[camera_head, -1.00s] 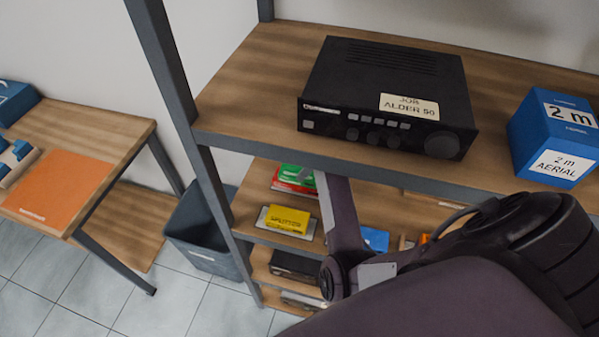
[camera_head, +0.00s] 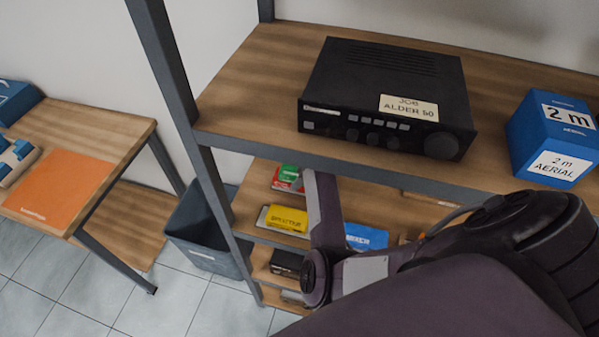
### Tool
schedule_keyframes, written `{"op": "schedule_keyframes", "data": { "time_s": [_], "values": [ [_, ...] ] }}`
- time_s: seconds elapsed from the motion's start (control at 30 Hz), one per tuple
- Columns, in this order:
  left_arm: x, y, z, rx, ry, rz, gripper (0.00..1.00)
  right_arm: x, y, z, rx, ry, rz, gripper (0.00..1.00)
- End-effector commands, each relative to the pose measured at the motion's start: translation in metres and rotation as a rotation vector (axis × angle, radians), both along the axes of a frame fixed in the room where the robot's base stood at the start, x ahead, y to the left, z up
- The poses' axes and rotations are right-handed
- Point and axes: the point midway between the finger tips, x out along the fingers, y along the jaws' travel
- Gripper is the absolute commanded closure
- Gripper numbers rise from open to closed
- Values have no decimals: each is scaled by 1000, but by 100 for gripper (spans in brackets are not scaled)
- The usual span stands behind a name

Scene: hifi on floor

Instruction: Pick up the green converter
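A small green item (camera_head: 289,171), likely the green converter, shows on the shelf below the top board, with a red item (camera_head: 287,184) against its lower side. It is partly hidden by the top shelf's front edge and my arm. My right arm (camera_head: 322,220) comes in from the right and reaches up under the top shelf, just right of the green item. The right gripper's fingers are hidden there, so their state and any contact do not show. My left gripper is out of view.
The top shelf (camera_head: 240,105) bears a black radio (camera_head: 385,90) and a blue box (camera_head: 555,140). Below are a yellow box (camera_head: 283,218) and a blue item (camera_head: 366,237) close to my arm. A grey bin (camera_head: 205,235) and a table (camera_head: 95,120) stand left.

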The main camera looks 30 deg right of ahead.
Motion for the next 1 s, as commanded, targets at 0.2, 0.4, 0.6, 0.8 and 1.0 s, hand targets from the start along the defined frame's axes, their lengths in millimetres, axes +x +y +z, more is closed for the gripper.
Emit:
{"op": "schedule_keyframes", "data": {
  "time_s": [0.2,0.4,0.6,0.8,1.0],
  "values": [
    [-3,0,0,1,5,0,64,0,0,-2,1,1,0,24],
    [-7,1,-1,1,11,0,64,0,0,-1,1,1,0,30],
    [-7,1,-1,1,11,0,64,0,0,-1,1,1,0,56],
    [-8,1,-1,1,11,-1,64,0,0,-1,1,-1,0,77],
    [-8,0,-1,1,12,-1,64,0,0,0,0,-1,0,77]
  ]
}}
